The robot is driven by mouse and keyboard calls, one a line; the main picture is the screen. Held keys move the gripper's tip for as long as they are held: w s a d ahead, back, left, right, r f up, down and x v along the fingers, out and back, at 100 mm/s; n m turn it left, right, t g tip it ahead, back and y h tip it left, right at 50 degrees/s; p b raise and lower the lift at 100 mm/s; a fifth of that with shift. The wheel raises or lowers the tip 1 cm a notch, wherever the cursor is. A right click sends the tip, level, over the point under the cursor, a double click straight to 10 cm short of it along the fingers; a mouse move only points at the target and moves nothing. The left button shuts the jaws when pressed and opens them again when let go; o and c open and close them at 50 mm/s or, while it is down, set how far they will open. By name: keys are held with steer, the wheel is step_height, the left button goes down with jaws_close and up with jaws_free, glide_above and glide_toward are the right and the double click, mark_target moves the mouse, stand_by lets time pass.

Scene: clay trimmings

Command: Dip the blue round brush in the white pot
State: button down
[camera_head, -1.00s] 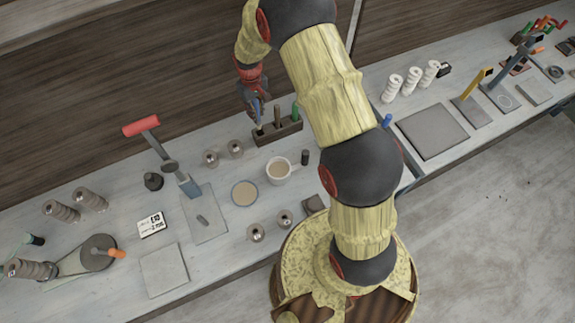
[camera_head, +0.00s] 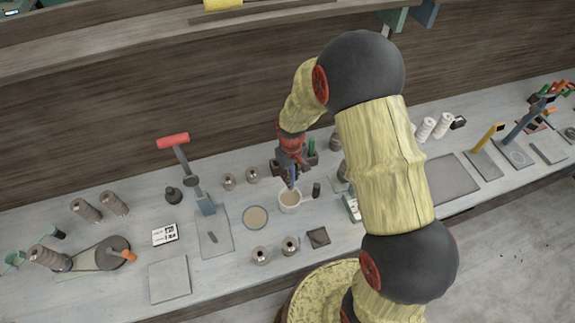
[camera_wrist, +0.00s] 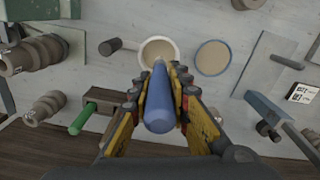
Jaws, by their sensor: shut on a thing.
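My gripper (camera_head: 291,171) is shut on the blue round brush (camera_wrist: 159,105). In the wrist view the brush lies between the two fingers (camera_wrist: 159,95), with its blue handle end towards the camera. In the head view a bit of the brush (camera_head: 293,184) shows below the fingers, pointing down. The white pot (camera_head: 290,207) holds a tan liquid and stands right under my gripper. In the wrist view the pot (camera_wrist: 174,45) lies just beyond the brush's far end. I cannot tell whether the bristles touch the liquid.
A wooden holder with a green-handled tool (camera_wrist: 81,119) stands behind the pot, partly hidden by my gripper. A round tan dish (camera_head: 255,217) lies left of the pot. Several spools stand around.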

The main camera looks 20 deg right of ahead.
mark_target(292, 191)
steer(key=shift+s+f, duration=0.2)
steer(key=shift+f, duration=0.05)
steer(key=shift+w+f+b, duration=0.15)
steer(key=shift+f+b, duration=0.15)
steer(key=shift+f, duration=0.15)
steer(key=shift+f+b, duration=2.95)
steer(key=shift+f, duration=1.55)
steer(key=shift+d, duration=0.15)
steer(key=shift+r, duration=0.1)
steer(key=shift+r+p, duration=2.55)
steer(key=shift+r, duration=1.65)
